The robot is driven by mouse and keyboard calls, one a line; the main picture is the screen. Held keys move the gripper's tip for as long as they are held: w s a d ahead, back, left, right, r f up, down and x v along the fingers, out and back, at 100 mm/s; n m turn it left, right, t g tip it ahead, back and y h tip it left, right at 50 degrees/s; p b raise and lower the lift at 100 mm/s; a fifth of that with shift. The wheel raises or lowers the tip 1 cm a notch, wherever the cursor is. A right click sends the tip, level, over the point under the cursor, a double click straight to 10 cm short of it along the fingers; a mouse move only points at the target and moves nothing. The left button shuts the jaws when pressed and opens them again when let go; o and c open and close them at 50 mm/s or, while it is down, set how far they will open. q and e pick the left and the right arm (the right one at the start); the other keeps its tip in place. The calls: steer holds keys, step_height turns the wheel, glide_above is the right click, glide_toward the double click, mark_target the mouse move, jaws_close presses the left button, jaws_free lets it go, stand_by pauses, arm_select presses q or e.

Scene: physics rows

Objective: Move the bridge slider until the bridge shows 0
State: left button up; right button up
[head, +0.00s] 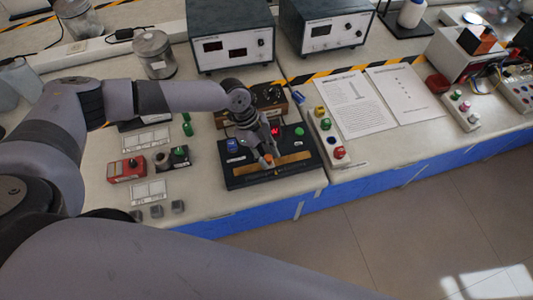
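The bridge is a black board (238,182) near the front edge of the bench, with a wooden strip (292,159) along it. A small orange piece (267,158), which looks like the slider, shows on the strip between my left gripper's fingertips. My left gripper (266,155) points down over the strip from the wooden box behind. Whether its fingers are closed on the orange piece or only around it is too small to tell. A red light (274,131) shows behind the strip; no readable number is visible. My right gripper is out of view.
A blue part (233,146) and a green knob (299,132) stand on the board. A wooden box (268,98) is close behind. A red box (127,168) and small grey blocks (157,211) lie left. Printed sheets (354,104) and a row of coloured buttons (326,125) lie right.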

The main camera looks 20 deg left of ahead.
arm_select(q)
jaws_close()
stand_by(0.4)
steer(key=shift+a, duration=0.15)
stand_by(0.4)
steer(key=shift+o, duration=2)
jaws_free()
steer(key=shift+s, duration=0.1)
steer(key=shift+r, duration=0.15)
steer(key=v, duration=1.1)
steer(key=shift+a+r, duration=0.2)
steer(key=shift+r, duration=0.15)
steer(key=shift+f, duration=0.1)
